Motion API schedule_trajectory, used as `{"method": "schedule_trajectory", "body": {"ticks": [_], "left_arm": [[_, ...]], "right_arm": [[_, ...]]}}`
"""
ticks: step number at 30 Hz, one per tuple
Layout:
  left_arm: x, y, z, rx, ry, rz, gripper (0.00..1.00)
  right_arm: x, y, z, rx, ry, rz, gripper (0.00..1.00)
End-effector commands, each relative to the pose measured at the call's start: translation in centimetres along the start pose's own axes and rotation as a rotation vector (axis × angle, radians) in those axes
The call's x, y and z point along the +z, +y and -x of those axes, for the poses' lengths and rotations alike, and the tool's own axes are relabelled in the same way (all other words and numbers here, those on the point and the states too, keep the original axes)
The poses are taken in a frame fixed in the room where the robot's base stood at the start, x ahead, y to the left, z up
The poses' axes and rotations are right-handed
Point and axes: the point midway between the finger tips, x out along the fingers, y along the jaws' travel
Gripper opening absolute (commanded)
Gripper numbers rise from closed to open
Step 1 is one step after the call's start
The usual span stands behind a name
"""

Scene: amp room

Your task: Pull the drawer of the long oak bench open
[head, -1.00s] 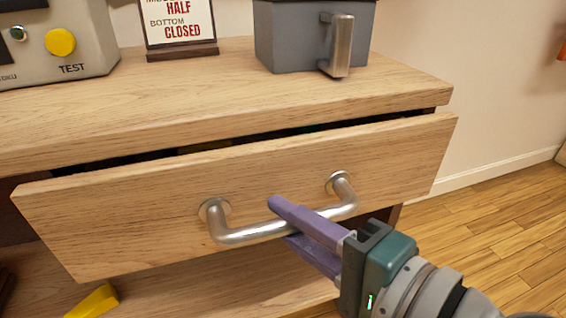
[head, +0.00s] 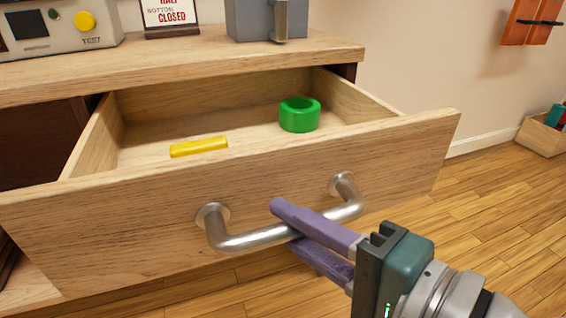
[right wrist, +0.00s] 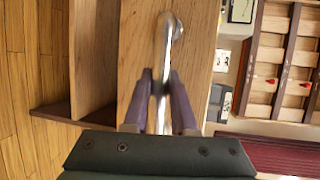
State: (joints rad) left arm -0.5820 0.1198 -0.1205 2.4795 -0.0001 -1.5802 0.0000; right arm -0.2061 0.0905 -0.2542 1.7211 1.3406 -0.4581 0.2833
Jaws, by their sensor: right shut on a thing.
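The drawer (head: 130,208) of the long oak bench (head: 200,55) stands well out from under the bench top. Its silver bar handle (head: 240,241) is on the front panel. My right gripper (head: 283,223) is shut on the handle bar, with one purple finger above it and one below. The right wrist view shows the handle (right wrist: 162,82) between the two fingers. Inside the drawer lie a green ring (head: 299,115) and a yellow block (head: 199,147). My left gripper is not in view.
On the bench top stand a grey box with a handle (head: 252,20), a sign (head: 168,14) and a panel with a yellow button (head: 60,30). A wooden crate (head: 541,135) sits by the wall.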

Motion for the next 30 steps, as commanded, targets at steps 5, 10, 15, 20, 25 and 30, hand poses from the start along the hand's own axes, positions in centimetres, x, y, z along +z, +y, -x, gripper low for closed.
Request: {"method": "schedule_trajectory", "body": {"ticks": [5,10,15,20,25,30], "left_arm": [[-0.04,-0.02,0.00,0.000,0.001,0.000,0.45],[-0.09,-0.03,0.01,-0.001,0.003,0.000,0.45],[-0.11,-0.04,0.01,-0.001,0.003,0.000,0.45],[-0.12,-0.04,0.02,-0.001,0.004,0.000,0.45],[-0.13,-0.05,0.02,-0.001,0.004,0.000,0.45],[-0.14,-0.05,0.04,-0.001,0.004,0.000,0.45]], "right_arm": [[0.10,0.06,0.20,0.000,-0.001,0.000,0.00],[0.10,0.06,0.21,0.000,-0.001,0.000,0.00],[0.09,0.06,0.20,0.000,-0.001,0.001,0.29],[0.09,0.06,0.20,0.000,0.000,0.001,0.47],[0.09,0.06,0.19,0.000,0.000,0.000,0.55],[0.08,0.08,0.37,0.001,0.000,0.001,0.55]]}}
